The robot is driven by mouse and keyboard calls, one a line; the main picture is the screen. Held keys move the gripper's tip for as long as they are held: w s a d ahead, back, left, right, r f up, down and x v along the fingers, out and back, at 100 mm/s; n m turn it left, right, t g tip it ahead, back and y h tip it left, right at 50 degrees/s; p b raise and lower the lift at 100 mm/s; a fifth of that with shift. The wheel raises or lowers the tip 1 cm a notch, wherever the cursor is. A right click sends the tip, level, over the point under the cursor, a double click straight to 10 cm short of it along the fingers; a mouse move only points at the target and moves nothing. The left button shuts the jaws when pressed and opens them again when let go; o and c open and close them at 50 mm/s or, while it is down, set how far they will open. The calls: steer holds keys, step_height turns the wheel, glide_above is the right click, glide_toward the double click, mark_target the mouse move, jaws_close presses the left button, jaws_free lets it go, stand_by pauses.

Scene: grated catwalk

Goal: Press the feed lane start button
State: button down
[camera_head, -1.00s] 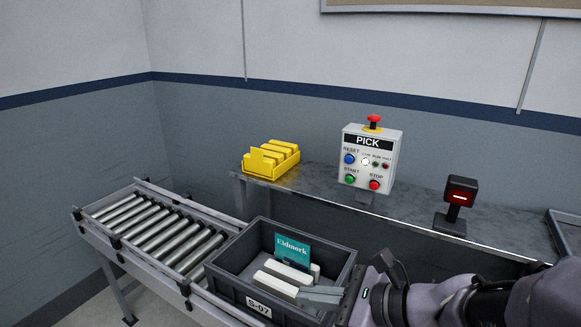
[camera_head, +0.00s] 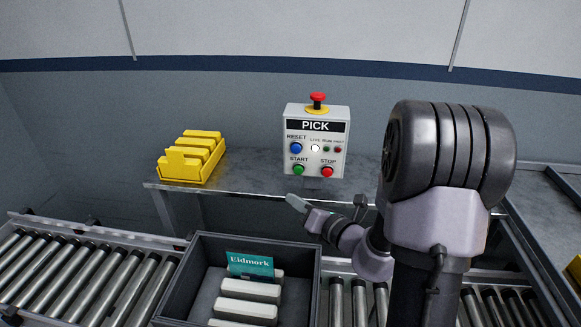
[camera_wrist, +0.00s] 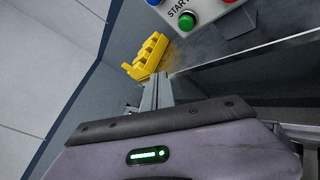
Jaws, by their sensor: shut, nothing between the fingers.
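The green START button (camera_head: 298,170) sits low on the left of the grey PICK control box (camera_head: 317,155), which stands on the metal shelf. It also shows at the top of the wrist view (camera_wrist: 187,20). Beside it are the blue RESET button (camera_head: 296,148), the red STOP button (camera_head: 327,171) and a red emergency stop (camera_head: 317,97) on top. My gripper (camera_head: 293,202) is shut and empty. In the head view its tip appears below the START button, in front of the shelf edge and apart from the box.
A yellow bin rack (camera_head: 190,160) stands on the shelf (camera_head: 240,178) left of the box. Below are a roller conveyor (camera_head: 80,275) and a dark tote (camera_head: 172,292) holding white boxes and a teal Eidmork card (camera_head: 250,265). The shelf between rack and box is clear.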

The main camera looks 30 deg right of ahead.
mark_target(295, 171)
steer(key=w+d+p, duration=0.2)
steer(key=w+d, duration=0.2)
steer(key=w, duration=0.3)
steer(key=shift+d, duration=0.4)
steer(key=shift+w, duration=0.1)
stand_by(1.8)
steer(key=shift+w+d, duration=0.25)
steer(key=shift+w, duration=0.1)
steer(key=shift+w+d+p, duration=0.4)
steer(key=shift+w+d, duration=0.05)
steer(key=shift+w, duration=0.15)
stand_by(1.0)
steer(key=shift+s+a, duration=0.7)
steer(key=shift+s, duration=0.3)
steer(key=shift+s+a+b, duration=0.3)
steer(key=shift+s+a, duration=0.4)
steer(key=shift+s, duration=0.35)
steer(key=shift+s+a+b, duration=0.25)
steer(key=shift+s+a, duration=0.45)
steer(key=shift+s, duration=0.3)
